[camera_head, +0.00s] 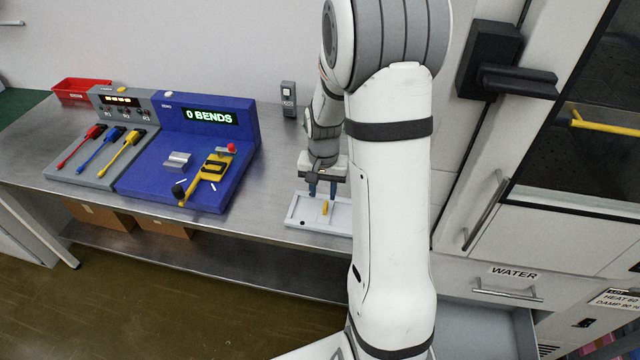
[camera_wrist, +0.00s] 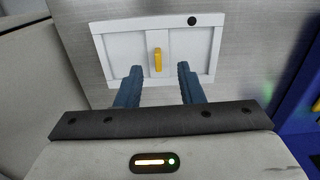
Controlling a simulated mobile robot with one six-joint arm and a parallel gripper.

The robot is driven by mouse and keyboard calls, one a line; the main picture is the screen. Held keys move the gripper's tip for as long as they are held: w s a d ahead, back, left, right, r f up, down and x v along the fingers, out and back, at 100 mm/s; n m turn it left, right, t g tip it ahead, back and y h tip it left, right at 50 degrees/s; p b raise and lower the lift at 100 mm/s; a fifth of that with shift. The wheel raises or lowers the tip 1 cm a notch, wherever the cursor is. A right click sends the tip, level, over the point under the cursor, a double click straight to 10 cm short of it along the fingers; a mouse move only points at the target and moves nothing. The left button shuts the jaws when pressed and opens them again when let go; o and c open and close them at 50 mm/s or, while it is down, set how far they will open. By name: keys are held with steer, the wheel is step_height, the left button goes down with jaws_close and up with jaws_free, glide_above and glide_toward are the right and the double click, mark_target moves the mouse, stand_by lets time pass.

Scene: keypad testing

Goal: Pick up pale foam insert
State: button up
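A shallow white tray (camera_head: 291,217) lies on the metal bench below my gripper (camera_head: 323,193). It also shows in the wrist view (camera_wrist: 103,58). I cannot tell whether the pale inner surface is the foam insert or the tray's own floor. My gripper's two blue fingers (camera_wrist: 159,69) are apart, with nothing between them. They point toward the yellow piece and appear above the tray. My arm hides the tray's right end in the head view.
A blue console (camera_head: 205,120) reading "0 BENDS" and a grey tool board (camera_head: 75,178) with coloured-handled tools stand to the left. A red bin (camera_head: 82,88) is at the back left. A small grey box (camera_head: 288,98) stands by the wall. Bare bench lies around the tray.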

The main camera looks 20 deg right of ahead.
mark_target(325, 205)
steer(key=shift+w+d+f+p, duration=0.25)
steer(key=shift+w+f, duration=0.15)
steer(key=shift+f, duration=0.15)
steer(key=shift+w+d+f+p, duration=0.1)
steer(key=shift+w+f+p, duration=0.1)
steer(key=shift+w+f, duration=0.25)
steer(key=f, duration=0.2)
steer(key=f+p, duration=0.1)
steer(key=f, duration=0.1)
steer(key=shift+s+d, duration=0.15)
steer(key=shift+d, duration=0.25)
steer(key=shift+f, duration=0.65)
steer(key=shift+c, duration=0.2)
jaws_close()
